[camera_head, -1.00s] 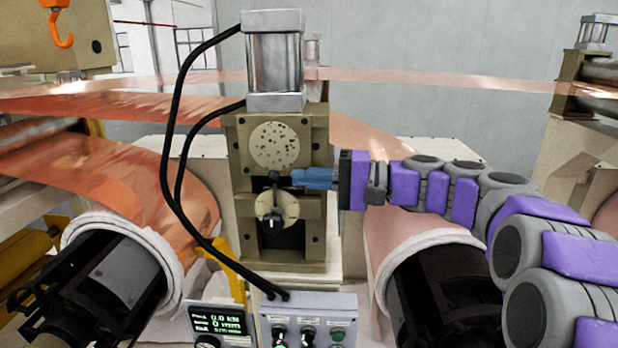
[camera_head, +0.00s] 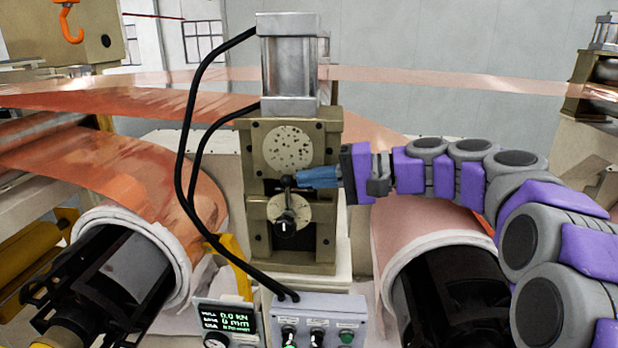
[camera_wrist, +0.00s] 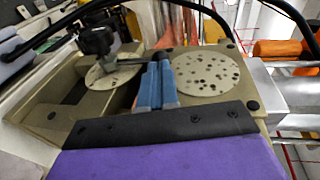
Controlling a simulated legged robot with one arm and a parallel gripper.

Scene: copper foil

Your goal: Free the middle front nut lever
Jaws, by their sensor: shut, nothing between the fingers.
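The nut lever (camera_head: 288,190) is a black handle with a knob at its top, on the front of the beige press block (camera_head: 325,240). It stands roughly upright in front of the lower pale round disc (camera_head: 297,210). In the wrist view the lever (camera_wrist: 120,62) and its dark hub (camera_wrist: 98,40) lie left of my fingers. My gripper (camera_head: 302,178) has blue fingers, shut and empty, just right of the lever's upper end. In the wrist view the fingertips (camera_wrist: 160,66) are close to the lever's tip; I cannot tell whether they touch.
A spotted upper disc (camera_head: 289,148) sits above the lever. Black hoses (camera_head: 181,150) curve down the left side. A control box (camera_head: 318,312) and a small display (camera_head: 228,318) stand below. Copper foil rolls (camera_head: 178,245) flank the block.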

